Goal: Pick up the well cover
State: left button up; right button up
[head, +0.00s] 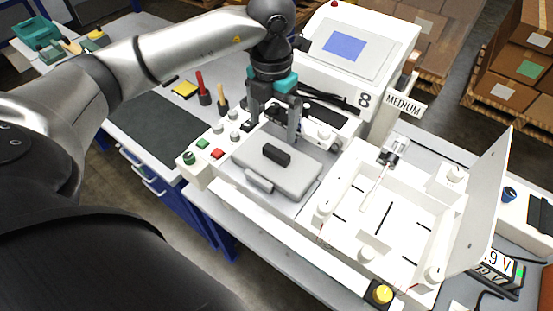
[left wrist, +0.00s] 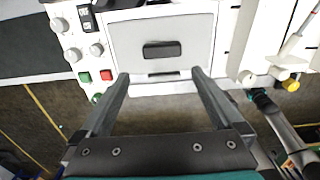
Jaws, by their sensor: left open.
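The well cover (head: 248,159) is a flat grey plate with a raised black handle (head: 277,155). It lies level on the front of the white machine. It also shows in the left wrist view (left wrist: 190,30), its handle (left wrist: 162,50) between the lines of my fingers. My left gripper (head: 272,126) is open and empty, its fingers pointing down above the back part of the cover, apart from the handle. In the left wrist view the open fingertips (left wrist: 160,74) frame the cover's near edge.
Left of the cover is a panel with knobs, a green button (head: 202,143) and a red button (head: 217,154). The machine's screen housing (head: 350,48) rises behind. A white compartment tray (head: 345,190) with an upright lid (head: 478,205) stands right. A dark mat (head: 155,132) lies left.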

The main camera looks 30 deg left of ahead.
aim_at(276, 151)
pick_arm(q)
jog(key=f, duration=0.6)
jog(key=f+p, duration=0.1)
jog(key=f, duration=0.2)
jog(key=shift+w+d, duration=0.25)
jog(key=shift+w, duration=0.1)
grip_shut()
dwell(0.4)
